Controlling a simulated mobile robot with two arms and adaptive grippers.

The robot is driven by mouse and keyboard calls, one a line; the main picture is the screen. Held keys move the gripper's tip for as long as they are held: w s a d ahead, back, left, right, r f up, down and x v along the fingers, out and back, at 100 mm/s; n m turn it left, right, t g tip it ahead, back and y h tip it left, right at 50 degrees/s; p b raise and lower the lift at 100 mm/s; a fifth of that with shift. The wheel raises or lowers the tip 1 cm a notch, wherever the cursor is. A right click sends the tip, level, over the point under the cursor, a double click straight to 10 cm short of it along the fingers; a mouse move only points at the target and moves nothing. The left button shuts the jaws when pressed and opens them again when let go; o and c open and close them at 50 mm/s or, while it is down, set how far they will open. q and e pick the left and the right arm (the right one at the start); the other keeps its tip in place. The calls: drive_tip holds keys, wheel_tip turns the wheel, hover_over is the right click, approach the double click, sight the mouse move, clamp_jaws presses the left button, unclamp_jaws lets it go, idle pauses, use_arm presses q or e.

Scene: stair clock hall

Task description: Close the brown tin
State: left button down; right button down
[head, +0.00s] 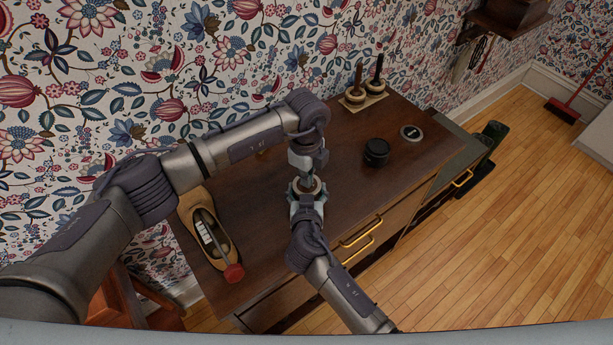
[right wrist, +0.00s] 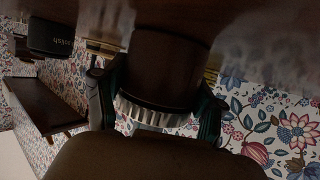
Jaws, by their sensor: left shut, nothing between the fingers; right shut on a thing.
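The brown tin (head: 308,184) stands on the dark wooden cabinet top, mostly hidden by my grippers in the head view. In the right wrist view the brown tin (right wrist: 165,65) is a brown cylinder with a silver ribbed band, between the fingers of my right gripper (right wrist: 157,108). My right gripper (head: 306,197) is shut on it from the front. My left gripper (head: 305,172) is shut and empty just above and behind the tin. Whether they touch is hidden. A large dark brown rounded shape fills the bottom of the wrist view; I cannot tell what it is.
A black tin (head: 376,152) and a round dark disc with a pale rim (head: 411,133) lie to the right on the cabinet (head: 340,205). Two wooden-handled items stand on a holder (head: 362,99) behind. The front right top is clear.

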use_arm(q)
drive_tip(key=m, duration=0.2)
drive_tip(key=f+m, duration=0.1)
drive_tip(key=shift+s+a+m, duration=0.1)
drive_tip(key=shift+s+m, duration=0.05)
drive_tip(key=shift+m, duration=0.25)
use_arm(e)
drive_tip(key=shift+a+r, duration=0.15)
drive_tip(key=shift+r, duration=0.15)
idle(0.3)
use_arm(q)
drive_tip(key=c, duration=1.9)
unclamp_jaws()
use_arm(e)
drive_tip(key=shift+w, duration=0.1)
use_arm(q)
drive_tip(key=o, duration=0.6)
drive_tip(key=shift+s, duration=0.1)
drive_tip(key=shift+r, duration=0.1)
use_arm(e)
drive_tip(key=shift+w, duration=0.1)
